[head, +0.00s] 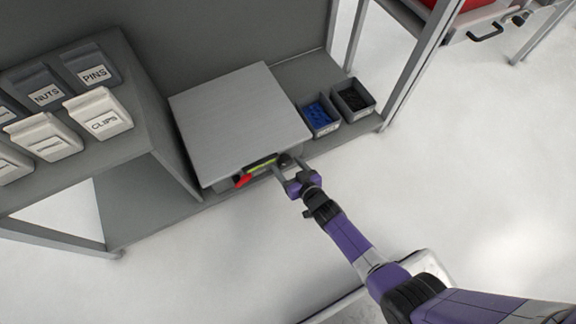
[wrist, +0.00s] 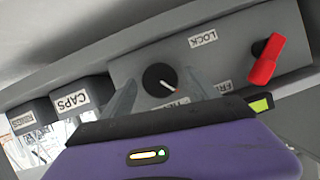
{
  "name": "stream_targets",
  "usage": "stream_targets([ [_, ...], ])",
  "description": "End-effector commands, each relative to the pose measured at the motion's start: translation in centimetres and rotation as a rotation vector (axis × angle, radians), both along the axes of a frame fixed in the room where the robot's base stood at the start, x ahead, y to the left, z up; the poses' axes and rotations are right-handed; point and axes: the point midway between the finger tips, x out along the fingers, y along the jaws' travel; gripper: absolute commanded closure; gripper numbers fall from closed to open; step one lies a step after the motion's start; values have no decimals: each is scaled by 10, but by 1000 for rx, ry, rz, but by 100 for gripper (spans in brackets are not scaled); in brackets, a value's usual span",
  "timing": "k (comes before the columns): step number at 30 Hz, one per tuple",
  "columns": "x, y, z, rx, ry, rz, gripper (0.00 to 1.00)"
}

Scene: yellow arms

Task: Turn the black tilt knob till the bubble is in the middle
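The black tilt knob (wrist: 160,80) is round with a pale and red pointer line aimed toward the lower right in the wrist view. It sits on a grey front panel (wrist: 220,77) and shows as a dark spot in the head view (head: 285,160). My gripper (wrist: 160,92) is open, one finger on each side of the knob, with gaps visible between fingers and knob. In the head view my gripper (head: 291,167) is at the panel. The yellow-green level vial (wrist: 261,104) is partly cut off by my gripper; its bubble cannot be made out.
A red lever (wrist: 266,60) sits near the LOCK label. The panel belongs to a unit with a flat grey plate (head: 240,122) on top. Right of it stand a bin of blue parts (head: 319,129) and a dark bin (head: 353,97). Labelled bins (head: 100,114) stand left.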

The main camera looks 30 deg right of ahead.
Motion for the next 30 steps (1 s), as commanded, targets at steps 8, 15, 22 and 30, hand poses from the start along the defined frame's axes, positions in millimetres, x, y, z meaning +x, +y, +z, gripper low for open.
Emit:
stream_targets([
  [8, 0, 0, 0, 0, 0, 0, 86],
  [15, 0, -1, 1, 10, 0, -1, 93],
  [22, 0, -2, 2, 81, 0, -1, 93],
  [30, 1, -4, 1, 245, 0, -3, 93],
])
